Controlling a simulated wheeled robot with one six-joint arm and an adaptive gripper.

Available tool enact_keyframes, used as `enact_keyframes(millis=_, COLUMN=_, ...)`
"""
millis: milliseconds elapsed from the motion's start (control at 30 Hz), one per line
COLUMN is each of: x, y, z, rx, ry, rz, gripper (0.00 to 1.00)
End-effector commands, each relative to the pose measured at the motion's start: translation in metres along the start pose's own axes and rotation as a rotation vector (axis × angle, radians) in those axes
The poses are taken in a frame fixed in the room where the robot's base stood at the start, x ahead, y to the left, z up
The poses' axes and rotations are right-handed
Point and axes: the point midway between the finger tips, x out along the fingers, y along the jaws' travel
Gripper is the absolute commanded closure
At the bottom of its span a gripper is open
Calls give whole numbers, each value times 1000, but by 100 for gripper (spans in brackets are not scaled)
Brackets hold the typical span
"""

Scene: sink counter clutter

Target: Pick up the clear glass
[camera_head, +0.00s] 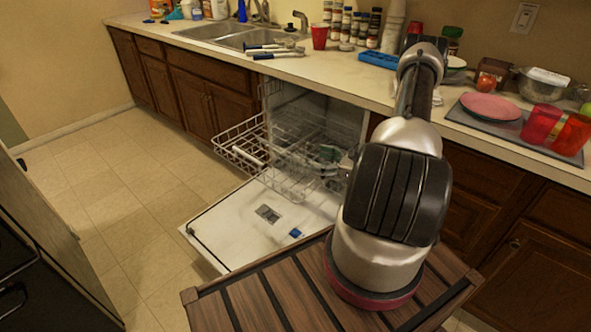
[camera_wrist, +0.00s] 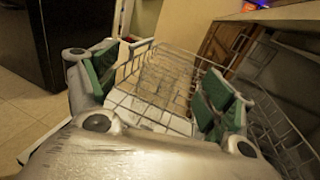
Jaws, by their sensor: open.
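My gripper (camera_wrist: 158,86) is open, its green-padded fingers spread wide in the wrist view. It is over the pulled-out wire dishwasher rack (camera_wrist: 150,112), which also shows in the head view (camera_head: 240,146). A pale, see-through shape (camera_wrist: 165,78) shows between the fingers in the wrist view, among the rack wires. It may be the clear glass, but I cannot tell for sure. Nothing is held between the fingers. In the head view my arm covers part of the rack, and no clear glass can be made out there.
The dishwasher door (camera_head: 262,222) is folded down below the rack. The counter (camera_head: 340,66) above holds a red cup (camera_head: 319,36), spice jars, a blue tray (camera_head: 378,60), a pink plate (camera_head: 490,106) and red glasses (camera_head: 555,130). The floor at left is clear.

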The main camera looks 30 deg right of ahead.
Motion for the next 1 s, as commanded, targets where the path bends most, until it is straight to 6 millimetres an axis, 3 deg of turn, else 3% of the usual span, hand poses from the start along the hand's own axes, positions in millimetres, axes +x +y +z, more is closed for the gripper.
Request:
enact_keyframes(millis=100, x=-8, y=-6, z=-22, rx=42, ry=-17, rz=-74, gripper=18)
enact_keyframes(millis=200, x=-5, y=-9, z=-28, rx=53, ry=-23, rz=-96, gripper=18)
enact_keyframes(millis=700, x=62, y=-9, z=-32, rx=51, ry=-22, rz=-92, gripper=18)
enact_keyframes(millis=1000, x=69, y=-10, z=-32, rx=51, ry=-22, rz=-95, gripper=18)
